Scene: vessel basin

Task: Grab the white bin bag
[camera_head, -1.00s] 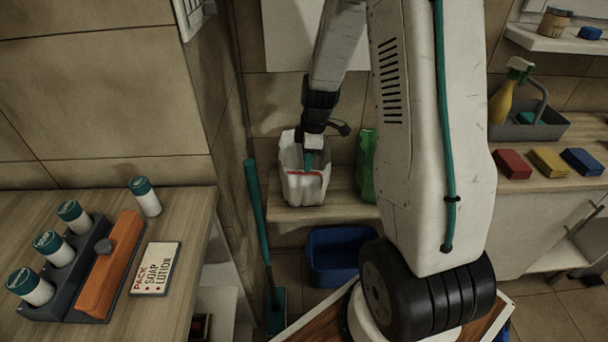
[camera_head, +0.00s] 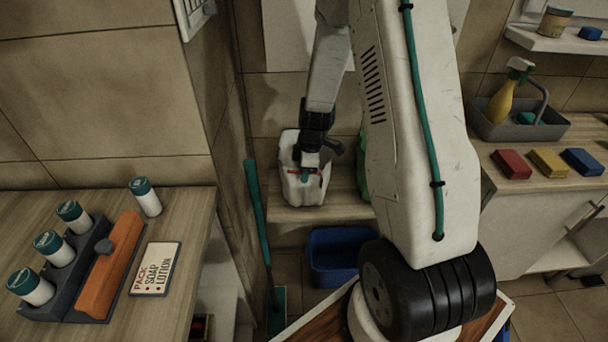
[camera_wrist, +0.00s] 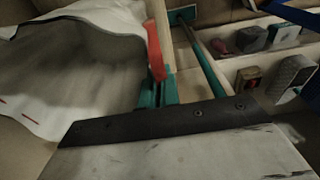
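The white bin bag (camera_head: 306,190) stands open at the top on a low wooden shelf in the head view. It has a red strip at its rim. My gripper (camera_head: 310,162) points down at the bag's mouth. In the wrist view the white bag (camera_wrist: 95,50) fills the left side with its open, grey inside showing. A red strap (camera_wrist: 155,50) rises right beside the teal fingertips of my gripper (camera_wrist: 158,92) and seems to pass between them. The fingers look close together, but I cannot tell whether they clamp the strap.
A green item (camera_head: 363,170) stands right of the bag, partly hidden by my arm. A blue bin (camera_head: 335,258) is below the shelf. A teal-handled tool (camera_head: 257,215) leans at the left. A counter with a dispenser rack (camera_head: 70,285) stands nearer left.

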